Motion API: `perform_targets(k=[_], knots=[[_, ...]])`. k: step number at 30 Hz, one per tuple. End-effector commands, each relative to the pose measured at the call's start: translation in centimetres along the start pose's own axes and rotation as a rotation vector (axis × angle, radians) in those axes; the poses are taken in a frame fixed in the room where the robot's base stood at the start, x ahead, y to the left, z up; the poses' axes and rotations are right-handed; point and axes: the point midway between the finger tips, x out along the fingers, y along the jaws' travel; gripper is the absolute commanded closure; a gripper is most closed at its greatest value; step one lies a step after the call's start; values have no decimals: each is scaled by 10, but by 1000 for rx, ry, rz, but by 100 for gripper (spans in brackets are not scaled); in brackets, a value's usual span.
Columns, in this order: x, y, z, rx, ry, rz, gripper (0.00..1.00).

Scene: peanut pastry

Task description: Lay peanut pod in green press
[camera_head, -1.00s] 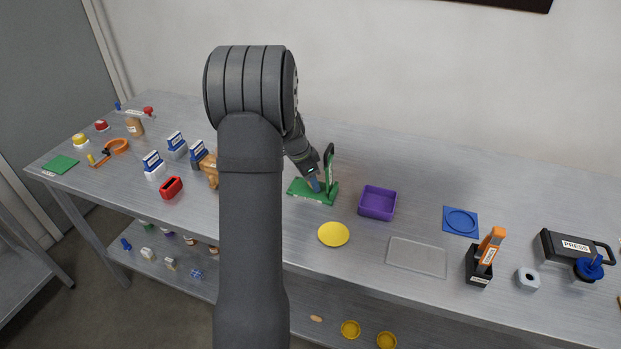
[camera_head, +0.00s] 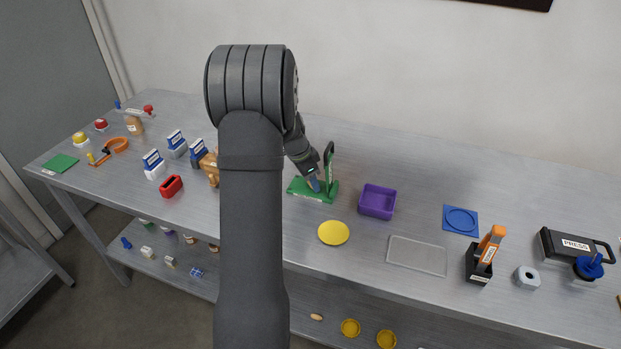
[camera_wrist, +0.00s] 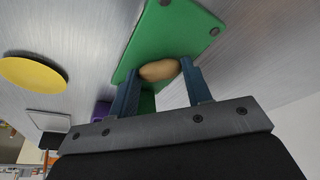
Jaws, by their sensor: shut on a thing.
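The green press (camera_head: 300,188) stands on the table near the middle, with a flat base and an upright plate (camera_head: 329,162) at its right. In the wrist view the green base (camera_wrist: 175,35) lies just beyond my fingertips. A tan peanut pod (camera_wrist: 158,70) sits between the two blue fingers of my gripper (camera_wrist: 160,75), which is shut on it, over the green base. I cannot tell whether the pod touches the base. In the head view my gripper (camera_head: 314,186) is at the press, and the pod is hidden.
A yellow disc (camera_head: 333,232) lies in front of the press, and a purple tray (camera_head: 377,201) stands to its right. A clear flat plate (camera_head: 417,255) and a blue square (camera_head: 460,220) lie farther right. A red holder (camera_head: 171,186) and several labelled items stand to the left.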

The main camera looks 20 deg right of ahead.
Motion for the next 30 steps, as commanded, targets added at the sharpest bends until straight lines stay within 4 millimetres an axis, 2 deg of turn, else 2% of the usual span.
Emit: perform_targets(k=[26, 27, 30], knots=[[3, 0, 1, 0, 0, 1, 76], [3, 0, 1, 0, 0, 0, 47], [3, 0, 1, 0, 0, 0, 30]])
